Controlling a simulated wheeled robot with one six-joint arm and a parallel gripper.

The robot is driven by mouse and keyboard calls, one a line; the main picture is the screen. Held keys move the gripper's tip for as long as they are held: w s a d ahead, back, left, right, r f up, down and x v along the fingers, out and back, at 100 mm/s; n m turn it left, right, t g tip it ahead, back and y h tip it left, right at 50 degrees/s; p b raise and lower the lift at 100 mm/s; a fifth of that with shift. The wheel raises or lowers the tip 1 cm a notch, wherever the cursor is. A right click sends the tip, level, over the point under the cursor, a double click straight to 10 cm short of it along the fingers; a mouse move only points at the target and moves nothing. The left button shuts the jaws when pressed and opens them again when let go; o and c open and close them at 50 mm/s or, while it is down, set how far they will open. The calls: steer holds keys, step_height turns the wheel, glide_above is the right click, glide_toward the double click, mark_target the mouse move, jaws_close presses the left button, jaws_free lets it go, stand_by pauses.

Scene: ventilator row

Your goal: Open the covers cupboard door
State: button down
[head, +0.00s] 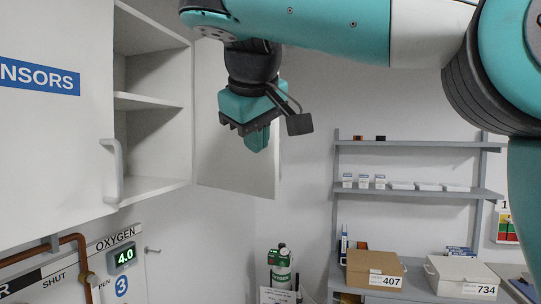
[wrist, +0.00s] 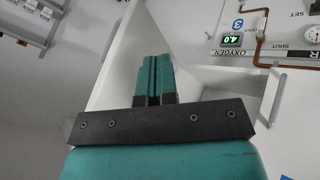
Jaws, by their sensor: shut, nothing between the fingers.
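A white cupboard door (head: 222,130) stands swung wide open at the right side of an open cupboard with bare shelves (head: 155,101). No covers label shows on it, so I take it for the covers cupboard door. My gripper (head: 257,143) is shut and empty, in front of this door's inner face. I cannot tell whether it touches the door. In the wrist view my closed fingers (wrist: 155,80) point along the white door panel (wrist: 118,65), with the cupboard opening to their right.
The left door marked "NSORS" (head: 40,76) appears shut, with a handle (head: 113,170) at its edge. Below is an oxygen panel (head: 122,258) with pipework. A grey rack (head: 420,189) with boxes stands at the right.

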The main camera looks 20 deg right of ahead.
steer(key=b, duration=0.7)
glide_toward(270, 190)
step_height(270, 190, down, 5)
steer(key=a, duration=0.2)
steer(key=shift+w+d+r+p, duration=0.15)
steer(key=shift+w+d+p, duration=0.05)
steer(key=shift+w+d, duration=0.3)
steer(key=shift+w+d+r+p, duration=0.2)
steer(key=shift+w+d, duration=0.25)
steer(key=shift+w, duration=0.2)
steer(key=shift+w+d, duration=0.4)
steer(key=shift+d, duration=0.15)
